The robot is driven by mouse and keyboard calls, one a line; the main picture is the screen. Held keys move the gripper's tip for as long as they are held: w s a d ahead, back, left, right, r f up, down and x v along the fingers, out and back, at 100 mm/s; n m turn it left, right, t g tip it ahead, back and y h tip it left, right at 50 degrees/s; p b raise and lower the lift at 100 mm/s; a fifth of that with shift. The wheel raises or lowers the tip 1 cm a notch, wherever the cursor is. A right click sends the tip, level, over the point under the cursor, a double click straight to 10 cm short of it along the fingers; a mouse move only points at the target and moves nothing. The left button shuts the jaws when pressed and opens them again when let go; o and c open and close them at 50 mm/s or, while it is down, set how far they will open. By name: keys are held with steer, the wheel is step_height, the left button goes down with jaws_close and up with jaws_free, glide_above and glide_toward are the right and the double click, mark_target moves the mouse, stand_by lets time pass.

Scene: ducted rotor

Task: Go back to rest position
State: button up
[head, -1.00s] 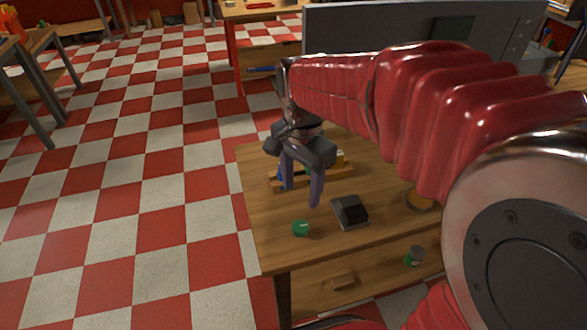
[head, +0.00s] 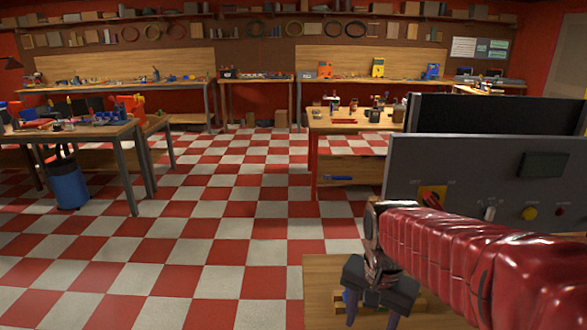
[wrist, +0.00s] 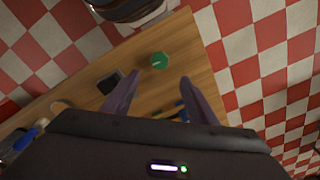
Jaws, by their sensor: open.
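My gripper (wrist: 152,97) is open and empty in the wrist view, its two dark purple fingers spread apart above a wooden table (wrist: 200,62). It also shows low in the head view (head: 367,318), where the fingertips are partly cut off by the bottom edge. My red sleeved arm reaches in from the right. A round green object (wrist: 159,61) lies on the table beyond the fingertips. A dark square object (wrist: 110,84) lies to its left, close to the left finger. Blue and yellow items behind the fingers are mostly hidden.
A grey panel (head: 440,165) with a switch, a yellow knob and a red button stands right, behind my arm. Workbenches (head: 100,131) stand left and along the back wall. A blue bin (head: 68,184) stands under the left bench. The checkered floor at centre left is clear.

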steer(key=s+r+n+t, duration=0.5)
steer(key=s+n, duration=0.2)
steer(key=s, duration=0.3)
steer(key=shift+d+r, duration=0.2)
steer(key=shift+r, duration=0.15)
stand_by(1.5)
steer(key=w+f+n+g, duration=0.4)
steer(key=w+n, duration=0.6)
steer(key=n, duration=0.4)
steer(key=shift+w+a+f+g, duration=0.2)
steer(key=shift+w+a+g, duration=0.2)
steer(key=shift+g, duration=0.4)
